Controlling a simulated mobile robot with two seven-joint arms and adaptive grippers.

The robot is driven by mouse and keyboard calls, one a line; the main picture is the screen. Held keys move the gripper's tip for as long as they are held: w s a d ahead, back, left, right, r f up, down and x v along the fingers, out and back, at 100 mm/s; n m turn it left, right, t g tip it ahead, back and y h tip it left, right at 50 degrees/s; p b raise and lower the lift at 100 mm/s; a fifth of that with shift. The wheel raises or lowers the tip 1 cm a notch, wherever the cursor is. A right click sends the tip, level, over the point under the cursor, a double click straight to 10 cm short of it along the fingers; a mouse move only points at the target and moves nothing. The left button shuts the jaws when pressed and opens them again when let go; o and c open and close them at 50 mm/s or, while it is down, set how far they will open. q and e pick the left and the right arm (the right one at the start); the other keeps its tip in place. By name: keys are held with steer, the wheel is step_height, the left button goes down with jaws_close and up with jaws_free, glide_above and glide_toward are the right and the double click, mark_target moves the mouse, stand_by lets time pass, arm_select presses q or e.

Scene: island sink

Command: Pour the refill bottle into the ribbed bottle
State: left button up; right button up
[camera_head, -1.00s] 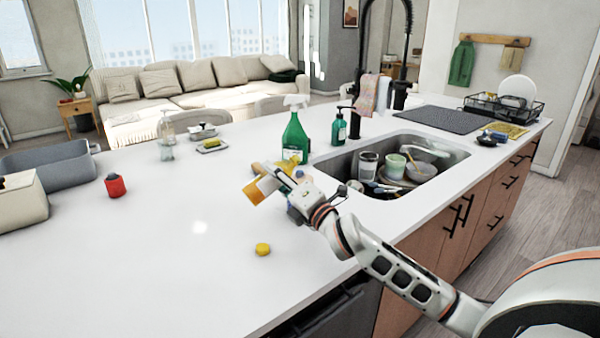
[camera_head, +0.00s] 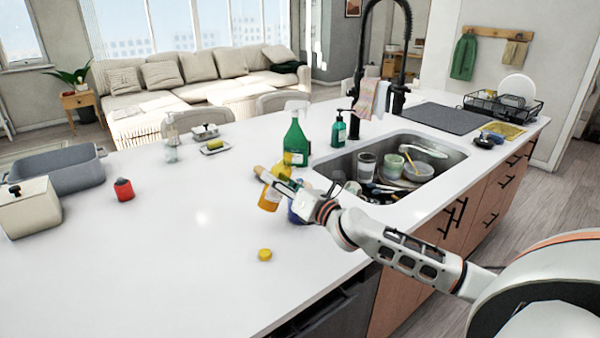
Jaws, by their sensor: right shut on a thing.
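My right gripper (camera_head: 280,183) is shut on an orange-yellow bottle (camera_head: 270,199), which looks like the refill bottle. The bottle is tilted, held near the island's front edge, left of the sink. The gripper covers part of it. A clear bottle (camera_head: 170,142) stands farther back on the left, well apart from the held bottle. I cannot make out ribs on it, so I cannot tell if it is the ribbed bottle. A small blue thing (camera_head: 295,216) shows partly behind my gripper. A yellow cap (camera_head: 264,254) lies on the counter. My left gripper is out of view.
A green spray bottle (camera_head: 296,138) stands just behind my right gripper. The sink (camera_head: 449,157) with dishes is to the right, a green soap bottle (camera_head: 338,131) behind it. A red container (camera_head: 123,189) and grey bin (camera_head: 75,172) stand left.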

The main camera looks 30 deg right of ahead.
mark_target(281, 194)
steer(key=f+n, duration=0.1)
steer(key=n, duration=0.1)
steer(key=a+f+n+p, duration=0.1)
steer(key=shift+f+n, duration=0.3)
steer(key=shift+n, duration=0.1)
steer(key=shift+n+g, duration=0.3)
steer(key=shift+n, duration=0.1)
steer(key=shift+f+n, duration=0.15)
steer(key=shift+n, duration=0.15)
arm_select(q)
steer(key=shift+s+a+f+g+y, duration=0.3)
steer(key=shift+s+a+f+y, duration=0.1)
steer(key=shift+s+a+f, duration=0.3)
arm_select(e)
steer(key=shift+a+n, duration=0.15)
steer(key=shift+n, duration=0.25)
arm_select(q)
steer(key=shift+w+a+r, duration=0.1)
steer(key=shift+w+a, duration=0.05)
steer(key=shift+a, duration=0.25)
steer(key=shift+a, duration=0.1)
